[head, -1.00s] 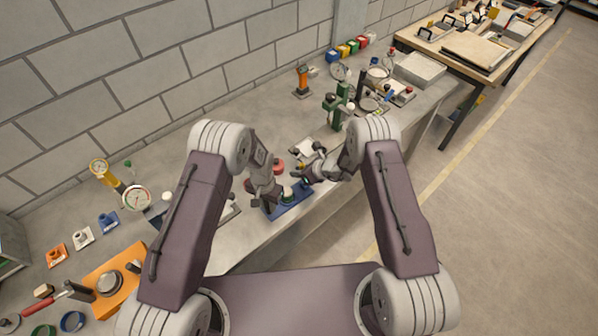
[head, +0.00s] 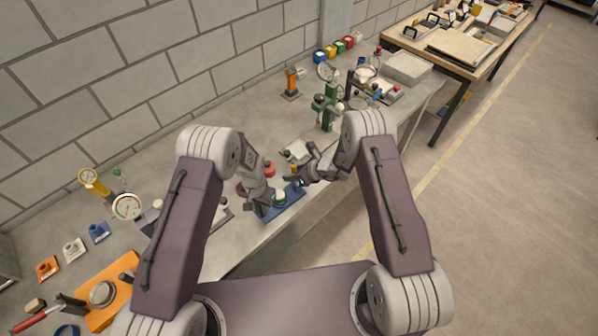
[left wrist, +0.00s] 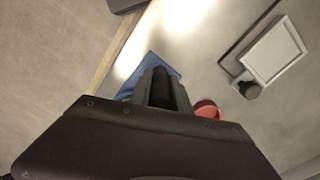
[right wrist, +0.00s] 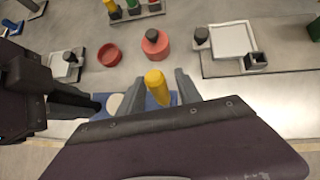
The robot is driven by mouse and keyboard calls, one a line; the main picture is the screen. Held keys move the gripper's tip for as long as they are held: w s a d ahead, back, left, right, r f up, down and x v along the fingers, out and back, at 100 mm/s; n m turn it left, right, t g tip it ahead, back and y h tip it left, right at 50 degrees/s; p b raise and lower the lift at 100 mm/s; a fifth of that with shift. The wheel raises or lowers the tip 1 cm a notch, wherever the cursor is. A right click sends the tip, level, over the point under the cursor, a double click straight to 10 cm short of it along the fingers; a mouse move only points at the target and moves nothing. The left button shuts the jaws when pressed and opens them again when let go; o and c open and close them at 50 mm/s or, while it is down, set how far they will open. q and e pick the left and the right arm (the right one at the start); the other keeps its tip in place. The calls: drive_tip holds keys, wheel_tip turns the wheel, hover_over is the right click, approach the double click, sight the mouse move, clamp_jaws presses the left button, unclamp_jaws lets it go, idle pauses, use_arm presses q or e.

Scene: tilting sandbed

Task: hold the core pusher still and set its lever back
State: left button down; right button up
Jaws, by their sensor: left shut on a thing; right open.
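The core pusher has a blue base (head: 287,203) near the bench's front edge. Its yellow lever handle (right wrist: 157,85) shows in the right wrist view, with a pale round part (right wrist: 114,104) beside it. My left gripper (head: 268,208) is shut at the pusher's left side. In the left wrist view its fingers (left wrist: 162,92) lie over the blue base (left wrist: 160,66) and hide what they grip. My right gripper (head: 295,182) is open at the pusher. In the right wrist view its fingers (right wrist: 168,88) stand either side of the yellow handle; contact cannot be told.
Behind the pusher are a red dish (right wrist: 109,54), a red round piece with a black knob (right wrist: 154,42), and a white square plate (right wrist: 233,40). A green stand (head: 328,108) stands farther back. An orange fixture (head: 104,296) lies at left. The bench's front edge is close.

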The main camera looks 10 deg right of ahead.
use_arm(q)
drive_tip(key=c, duration=1.1)
unclamp_jaws()
drive_tip(key=shift+c, duration=0.2)
use_arm(e)
drive_tip(key=v, duration=1)
use_arm(q)
drive_tip(key=shift+r, duration=0.1)
wheel_tip(320, 180, up, 12)
drive_tip(key=shift+f, duration=0.1)
drive_tip(key=shift+f, duration=0.1)
use_arm(e)
drive_tip(key=shift+f, duration=0.15)
